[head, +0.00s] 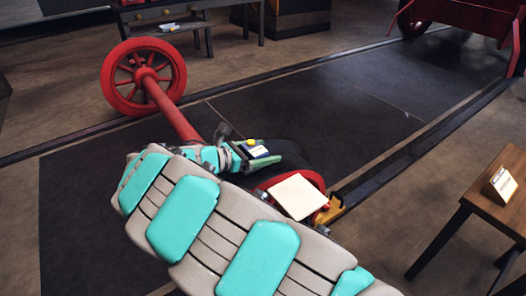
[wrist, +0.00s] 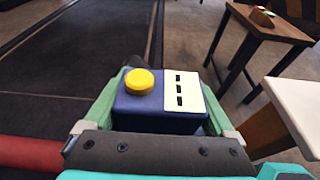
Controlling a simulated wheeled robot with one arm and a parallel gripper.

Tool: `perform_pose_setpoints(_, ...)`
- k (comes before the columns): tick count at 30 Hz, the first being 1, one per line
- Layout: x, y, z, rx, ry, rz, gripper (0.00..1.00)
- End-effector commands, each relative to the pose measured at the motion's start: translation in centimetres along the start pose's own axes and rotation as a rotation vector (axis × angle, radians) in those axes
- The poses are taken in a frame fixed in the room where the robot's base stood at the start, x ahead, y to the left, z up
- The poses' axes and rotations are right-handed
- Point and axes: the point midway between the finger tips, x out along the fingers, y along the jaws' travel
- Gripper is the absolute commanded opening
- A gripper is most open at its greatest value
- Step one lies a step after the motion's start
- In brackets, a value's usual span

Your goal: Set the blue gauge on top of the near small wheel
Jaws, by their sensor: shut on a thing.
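The blue gauge (wrist: 127,112) is a dark blue block with a yellow round knob and a white panel with dark slots. My gripper (wrist: 164,98) is shut on it, with one green finger on each side. In the head view the gauge (head: 259,151) shows small at the end of my arm. I cannot tell whether the gauge touches the wheel.
The white plate (head: 297,196) lies close to the near wheel, beside a yellow fitting (head: 330,211). A wooden table (head: 488,213) with a small card stands at right. The dark floor beyond the wheels is clear.

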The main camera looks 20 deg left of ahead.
Motion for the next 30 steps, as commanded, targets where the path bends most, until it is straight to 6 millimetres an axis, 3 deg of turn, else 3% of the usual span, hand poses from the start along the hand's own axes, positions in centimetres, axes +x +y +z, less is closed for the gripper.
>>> perform_pose_setpoints(10, -0.02, 0.01, 0.06, 0.0, -0.001, 0.0, 0.04)
perform_pose_setpoints(11, -0.02, 0.01, 0.06, 0.0, -0.001, 0.0, 0.93)
perform_pose_setpoints(12, -0.02, 0.01, 0.05, 0.0, -0.001, 0.0, 0.98)
perform_pose_setpoints(30, 0.0, 0.0, -0.01, 0.0, 0.0, 0.0, 1.0)
